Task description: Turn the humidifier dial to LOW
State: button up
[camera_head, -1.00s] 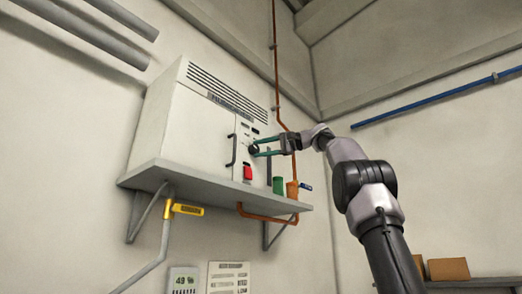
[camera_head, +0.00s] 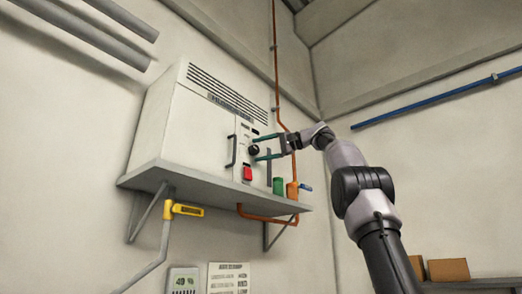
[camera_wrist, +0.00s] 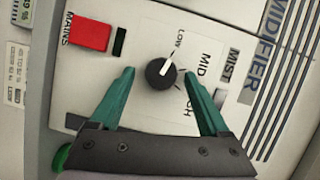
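The humidifier dial (camera_wrist: 160,74) is a round black knob with a white pointer. In the wrist view the pointer aims up and right, close to the LOW label (camera_wrist: 180,38) and away from MID (camera_wrist: 203,64). The HIGH label is partly hidden by a finger. The dial also shows on the front of the white humidifier (camera_head: 180,125) in the head view (camera_head: 254,151). My gripper (camera_wrist: 159,70) is open, with one teal finger on each side of the dial and a visible gap to it on both sides. It also shows in the head view (camera_head: 256,148).
A red MAINS switch (camera_wrist: 88,33) sits left of the dial in the wrist view. A dark handle (camera_head: 231,150) is on the humidifier's front.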

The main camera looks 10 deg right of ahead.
jog(key=v, duration=1.1)
jog(key=shift+w+a, duration=0.1)
dwell(0.4)
jog(key=s+a+f+m+h, duration=0.1)
jog(key=s+a+f+h, duration=0.1)
jog(key=f, duration=0.5)
jog(key=s+a+f+m+h, duration=0.1)
jog(key=s+a+f+h, duration=0.15)
jog(key=f, duration=0.55)
jog(key=s+a+f+m+h, duration=0.1)
jog(key=s+f+h, duration=0.15)
jog(key=f, duration=0.45)
jog(key=s+f+n+h, duration=0.1)
jog(key=s+f+h, duration=0.1)
jog(key=s+f, duration=0.4)
jog(key=s+d+f+n+g+h, duration=0.1)
jog(key=s+f, duration=0.4)
jog(key=f, duration=0.9)
jog(key=s+f+n+g+h, duration=0.1)
jog(key=s+f+h, duration=0.1)
jog(key=s+f, duration=0.4)
notch_tip(320, 180, down, 5)
jog(key=shift+s+d+h, duration=0.2)
jog(key=shift+s+h, duration=0.1)
jog(key=shift+s, duration=0.05)
